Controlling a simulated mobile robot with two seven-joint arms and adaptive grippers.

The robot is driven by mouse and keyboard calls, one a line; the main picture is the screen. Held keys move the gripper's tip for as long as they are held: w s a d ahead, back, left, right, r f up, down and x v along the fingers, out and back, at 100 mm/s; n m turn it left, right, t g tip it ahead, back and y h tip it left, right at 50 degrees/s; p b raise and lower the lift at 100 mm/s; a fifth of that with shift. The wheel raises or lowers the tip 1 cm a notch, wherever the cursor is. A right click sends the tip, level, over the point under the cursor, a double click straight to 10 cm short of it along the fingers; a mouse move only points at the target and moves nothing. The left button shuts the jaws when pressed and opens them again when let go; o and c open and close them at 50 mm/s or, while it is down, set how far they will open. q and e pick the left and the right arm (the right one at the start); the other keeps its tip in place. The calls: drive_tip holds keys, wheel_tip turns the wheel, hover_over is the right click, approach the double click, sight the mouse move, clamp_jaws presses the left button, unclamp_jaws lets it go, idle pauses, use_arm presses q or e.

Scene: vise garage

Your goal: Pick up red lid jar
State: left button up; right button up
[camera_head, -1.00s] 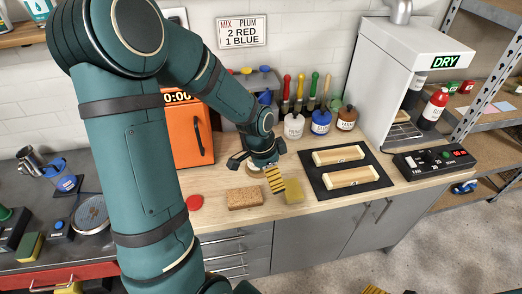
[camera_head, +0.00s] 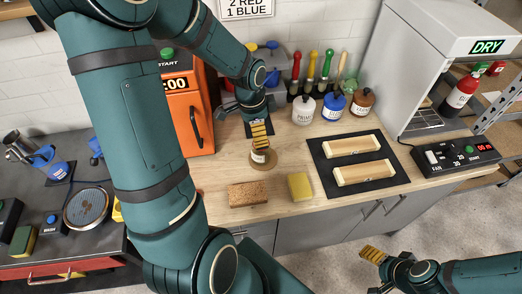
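I cannot make out a jar with a red lid. My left arm covers part of the rack (camera_head: 283,62) at the back, where a blue top (camera_head: 251,47) and a yellow top (camera_head: 271,45) show. My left gripper (camera_head: 259,133) points down over the bench, its striped finger just above a small labelled jar (camera_head: 259,157) on a round cork mat. Whether it touches that jar, or is open or shut, I cannot tell. My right gripper (camera_head: 372,254) is at the lower right, in front of the bench and away from the jars; its opening is unclear.
White, blue and brown-topped jars (camera_head: 333,106) stand at the back, near upright brushes (camera_head: 310,72). A black mat (camera_head: 315,149) holds two wooden trays. A brown sponge (camera_head: 248,194) and yellow sponge (camera_head: 300,186) lie in front. An orange oven (camera_head: 188,115) stands left, a drying cabinet (camera_head: 392,65) right.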

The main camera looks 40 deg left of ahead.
sight(261, 150)
use_arm(q)
drive_tip(key=f, duration=0.5)
drive_tip(key=w+f+b, duration=0.1)
drive_tip(key=f, duration=0.2)
drive_tip(key=shift+w+d+f, duration=0.1)
drive_tip(key=shift+d+f, duration=0.15)
drive_tip(key=shift+f, duration=0.1)
drive_tip(key=c, duration=1.4)
